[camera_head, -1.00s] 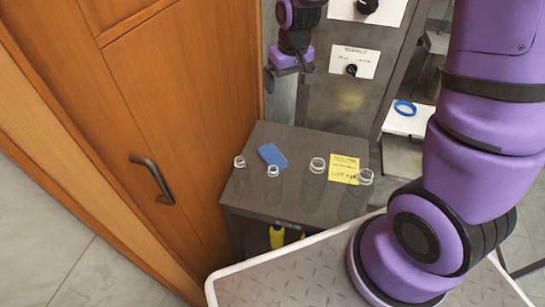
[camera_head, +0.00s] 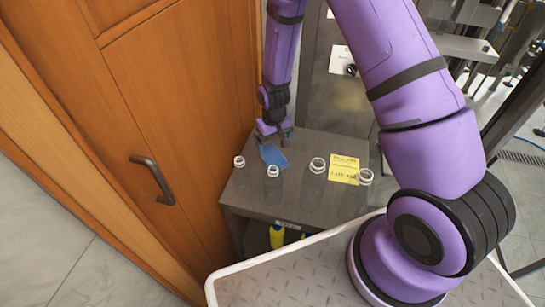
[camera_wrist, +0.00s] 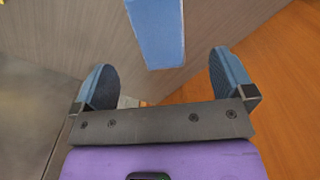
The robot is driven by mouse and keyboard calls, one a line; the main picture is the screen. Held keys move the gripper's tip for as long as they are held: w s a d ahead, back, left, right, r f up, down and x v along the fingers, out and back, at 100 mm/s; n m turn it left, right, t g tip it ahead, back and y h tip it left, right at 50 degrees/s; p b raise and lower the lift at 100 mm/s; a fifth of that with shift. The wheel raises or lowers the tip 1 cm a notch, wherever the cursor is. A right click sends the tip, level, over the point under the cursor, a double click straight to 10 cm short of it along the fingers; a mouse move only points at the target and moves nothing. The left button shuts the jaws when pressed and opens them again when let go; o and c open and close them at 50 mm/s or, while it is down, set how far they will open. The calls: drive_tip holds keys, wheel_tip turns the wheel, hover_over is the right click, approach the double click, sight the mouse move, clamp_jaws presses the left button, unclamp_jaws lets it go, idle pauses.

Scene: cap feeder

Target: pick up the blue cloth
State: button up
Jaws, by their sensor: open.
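The blue cloth (camera_head: 272,156) lies flat on the grey table, towards its back left. In the wrist view the blue cloth (camera_wrist: 157,30) shows at the top centre, just beyond the space between the fingertips. My gripper (camera_head: 274,139) is open at the cloth's far edge, above the table top. In the wrist view my gripper (camera_wrist: 163,76) has its two blue finger pads wide apart with nothing between them. I cannot tell whether a finger touches the cloth.
Clear glass bottles stand on the table (camera_head: 308,206): left (camera_head: 239,162), front (camera_head: 273,171), centre (camera_head: 318,165) and right (camera_head: 365,177). A yellow note (camera_head: 344,168) lies between the right ones. A wooden door (camera_head: 130,130) with a handle is close on the left. A yellow bottle (camera_head: 277,236) stands below.

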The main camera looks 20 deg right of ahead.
sight(274, 156)
drive_tip(key=shift+w+d+f, duration=0.1)
drive_tip(key=shift+f, duration=2)
drive_tip(key=shift+w+d+f, duration=0.1)
drive_tip(key=shift+f, duration=1.95)
drive_tip(key=c, duration=1)
drive_tip(key=shift+c, duration=0.2)
drive_tip(key=shift+r, duration=0.15)
wheel_tip(274, 156, up, 10)
